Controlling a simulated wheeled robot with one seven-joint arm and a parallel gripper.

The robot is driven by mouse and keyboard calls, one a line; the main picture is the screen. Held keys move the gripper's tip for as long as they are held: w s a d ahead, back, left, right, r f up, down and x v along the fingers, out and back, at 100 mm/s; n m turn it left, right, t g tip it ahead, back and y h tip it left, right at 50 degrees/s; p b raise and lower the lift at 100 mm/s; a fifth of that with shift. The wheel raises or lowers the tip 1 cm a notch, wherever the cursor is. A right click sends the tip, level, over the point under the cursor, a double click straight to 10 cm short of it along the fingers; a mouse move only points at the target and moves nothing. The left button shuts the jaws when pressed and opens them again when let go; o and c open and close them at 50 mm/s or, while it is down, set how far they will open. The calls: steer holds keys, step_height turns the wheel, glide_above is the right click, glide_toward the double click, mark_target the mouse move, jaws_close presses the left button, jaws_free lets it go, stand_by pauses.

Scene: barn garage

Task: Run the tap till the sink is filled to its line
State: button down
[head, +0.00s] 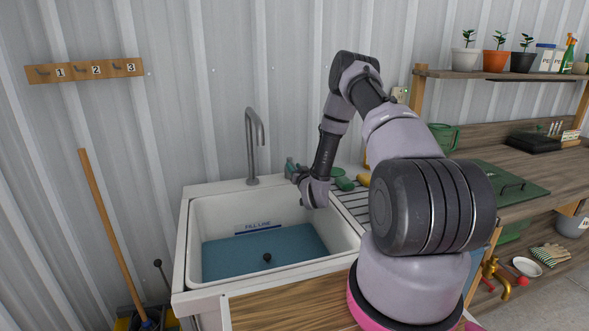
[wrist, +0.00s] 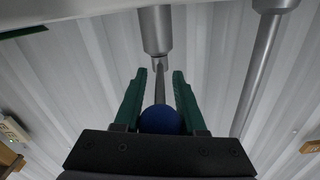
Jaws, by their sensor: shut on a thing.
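The white sink (head: 190,232) holds blue water (head: 240,255). The fill line label (head: 258,229) is on its back wall, and the water's far edge lies just below it. A dark round thing (head: 267,257) shows in the water. The grey gooseneck tap (head: 253,150) stands behind the sink; I see no stream from its spout. My gripper (head: 293,172) is just right of the tap. In the wrist view its green fingers (wrist: 159,72) are shut on the lever's blue knob (wrist: 160,121). The lever's thin rod runs to a grey cylinder (wrist: 156,30).
A ribbed drainer (head: 352,203) with green items is right of the sink, beside a wooden worktop (head: 540,172). A shelf (head: 500,75) with potted plants hangs above. A wooden-handled tool (head: 110,230) leans at left, below a numbered hook board (head: 85,70).

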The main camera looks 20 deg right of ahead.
stand_by(0.4)
steer(key=shift+d+n+y, duration=0.4)
steer(key=shift+y, duration=0.2)
steer(key=shift+w+d+n+g+y, duration=0.1)
steer(key=shift+d+n+g+y, duration=0.1)
steer(key=shift+n+y, duration=0.45)
steer(key=shift+d+n+g+y, duration=0.1)
steer(key=shift+d+n+y, duration=0.2)
steer(key=shift+y, duration=0.65)
steer(key=c, duration=0.6)
jaws_free()
steer(key=shift+o, duration=0.2)
steer(key=v, duration=0.7)
steer(key=shift+s, duration=0.25)
